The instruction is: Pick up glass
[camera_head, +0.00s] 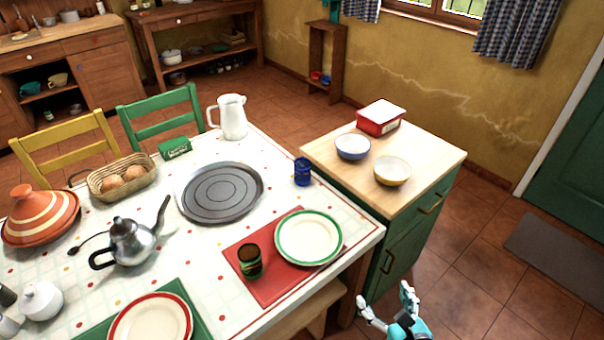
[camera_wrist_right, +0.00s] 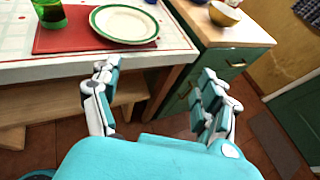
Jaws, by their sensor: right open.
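A green glass (camera_head: 249,261) with a dark opening stands upright on the red placemat (camera_head: 262,284), left of a green-rimmed plate (camera_head: 308,237). It also shows at the top left of the right wrist view (camera_wrist_right: 50,14), partly cut off. A blue glass (camera_head: 302,171) stands farther back on the table. My right gripper (camera_head: 389,300) is open and empty, beyond the table's right edge and to the right of the green glass. In the right wrist view its two fingers (camera_wrist_right: 158,98) are spread apart. My left gripper is not in view.
The white table (camera_head: 237,216) also holds a grey round tray (camera_head: 220,193), a silver teapot (camera_head: 128,243), a white pitcher (camera_head: 231,117) and a tagine (camera_head: 40,215). A green cabinet (camera_head: 410,212) with bowls stands on the right. A wooden bench (camera_head: 305,308) sits under the table edge.

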